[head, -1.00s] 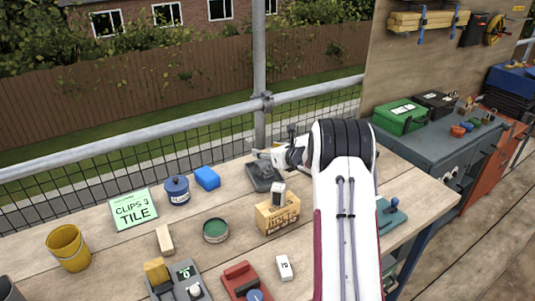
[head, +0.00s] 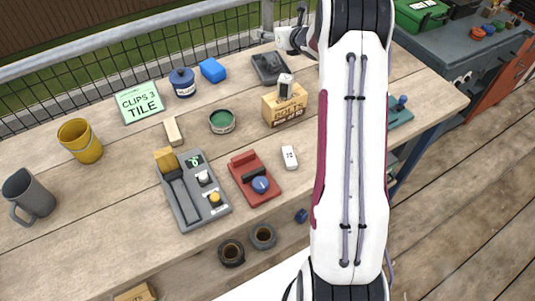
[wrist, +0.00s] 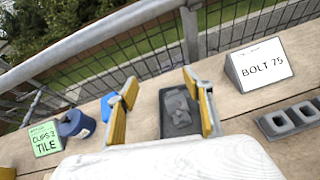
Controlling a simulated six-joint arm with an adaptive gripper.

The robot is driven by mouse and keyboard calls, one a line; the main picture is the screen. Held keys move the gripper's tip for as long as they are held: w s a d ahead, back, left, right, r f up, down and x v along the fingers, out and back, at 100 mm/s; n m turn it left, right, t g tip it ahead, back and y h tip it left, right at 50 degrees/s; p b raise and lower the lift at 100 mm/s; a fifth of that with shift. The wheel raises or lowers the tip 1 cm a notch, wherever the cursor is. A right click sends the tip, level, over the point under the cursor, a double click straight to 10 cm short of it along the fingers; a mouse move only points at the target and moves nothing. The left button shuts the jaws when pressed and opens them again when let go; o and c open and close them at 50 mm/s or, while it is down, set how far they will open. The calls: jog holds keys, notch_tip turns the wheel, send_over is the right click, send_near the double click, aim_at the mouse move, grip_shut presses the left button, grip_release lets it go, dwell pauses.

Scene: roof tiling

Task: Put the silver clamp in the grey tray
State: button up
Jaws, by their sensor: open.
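The dark grey tray (head: 283,79) lies near the back of the bench, by the rail. It also shows in the wrist view (wrist: 168,132). A grey, uneven piece (wrist: 178,106) lies inside it; it looks like the silver clamp, but its shape is too unclear to be sure. My gripper (wrist: 160,80) is open, its yellow fingers spread wide with nothing between them. In the wrist view the tray shows beyond and between the fingers. In the head view my gripper is above and behind the tray, its fingertips hard to make out.
A bolts box (head: 283,108) with a small device on top stands just in front of the tray. A blue block (head: 213,70), a blue pot (head: 183,82) and a green sign (head: 140,102) stand to the left.

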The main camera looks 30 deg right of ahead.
jog(key=s+a+r+m+g+h, duration=0.2)
jog(key=s+a+r+m, duration=0.4)
jog(key=s+r+m, duration=0.25)
jog(key=s+a+r+m+g+h, duration=0.1)
jog(key=s+a+r+m, duration=0.6)
jog(key=s+r+m, duration=0.15)
jog(key=s+a+f+m+g+y, duration=0.1)
jog(key=s+a+m, duration=0.4)
jog(key=s, duration=0.6)
jog(key=s+a+f+m+g+y, duration=0.1)
jog(key=s+a+f+m+g, duration=0.1)
jog(key=s+a+m, duration=0.4)
jog(key=s+a+f+m+g+y, duration=0.1)
jog(key=s+a+m, duration=0.4)
jog(key=s, duration=1.1)
jog(key=shift+s+a+f+m+g+y, duration=0.4)
jog(key=shift+a+f, duration=0.35)
jog(key=shift+a, duration=0.3)
